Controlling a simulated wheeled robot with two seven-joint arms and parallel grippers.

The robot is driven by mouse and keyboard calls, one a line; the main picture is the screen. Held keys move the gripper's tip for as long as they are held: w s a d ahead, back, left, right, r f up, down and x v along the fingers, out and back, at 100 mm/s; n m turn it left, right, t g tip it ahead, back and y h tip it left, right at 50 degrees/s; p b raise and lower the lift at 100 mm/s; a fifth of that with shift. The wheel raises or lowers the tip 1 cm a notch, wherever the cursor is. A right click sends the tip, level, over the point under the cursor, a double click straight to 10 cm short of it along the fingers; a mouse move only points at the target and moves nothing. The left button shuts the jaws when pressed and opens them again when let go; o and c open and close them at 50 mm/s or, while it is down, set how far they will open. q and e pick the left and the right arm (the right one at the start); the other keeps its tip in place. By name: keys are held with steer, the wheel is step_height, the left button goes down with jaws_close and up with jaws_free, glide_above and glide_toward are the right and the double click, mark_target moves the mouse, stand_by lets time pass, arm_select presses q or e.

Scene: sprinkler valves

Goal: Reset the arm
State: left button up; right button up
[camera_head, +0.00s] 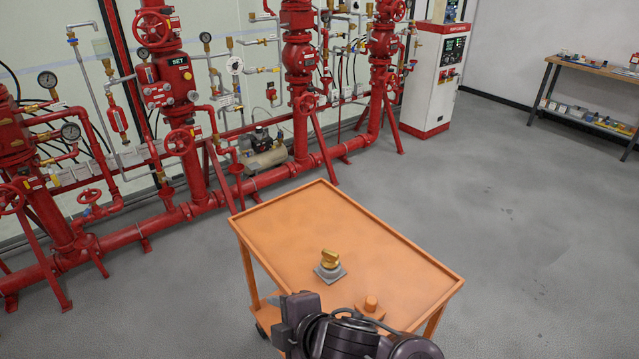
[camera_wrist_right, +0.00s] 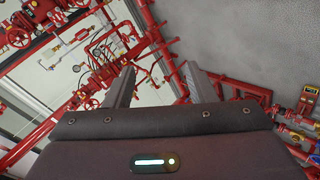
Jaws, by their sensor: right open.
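My right gripper (camera_head: 290,312) shows dark at the bottom of the head view, in front of the near left edge of the orange cart (camera_head: 290,215). In the right wrist view, its two fingers (camera_wrist_right: 160,72) stand apart with nothing between them. Red pipework and the wall show beyond the fingers. My right arm runs along the bottom of the head view and hides the near part of the cart. My left gripper is not in view.
A brass-topped valve piece (camera_head: 330,262) on a grey base and an orange block (camera_head: 370,305) are on the cart. Red sprinkler pipes (camera_head: 195,165) line the left wall. A white control cabinet (camera_head: 433,80) and a shelf table (camera_head: 590,72) stand behind. The floor at right is clear.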

steer(key=s+d+f+m+g+h, duration=0.1)
steer(key=s+d+f+m+h, duration=0.2)
steer(key=d+m, duration=0.5)
steer(key=s+d+f+m+g+h, duration=0.2)
steer(key=s+d+m, duration=0.35)
steer(key=d, duration=0.45)
steer(key=s+d+f+m+g+h, duration=0.1)
steer(key=s+d+f+m+h, duration=0.15)
steer(key=d+m, duration=0.55)
step_height(320, 180, down, 34)
steer(key=s+f+n+g+b, duration=0.1)
steer(key=s+n+b, duration=0.1)
steer(key=b, duration=0.1)
steer(key=s+d+f+b, duration=0.1)
steer(key=s+d+f, duration=0.1)
steer(key=s+f, duration=0.7)
steer(key=s+d+f+g+b, duration=0.1)
steer(key=s+d+f, duration=0.1)
steer(key=s+f, duration=0.8)
steer(key=shift+s+g, duration=0.2)
steer(key=shift+g, duration=0.1)
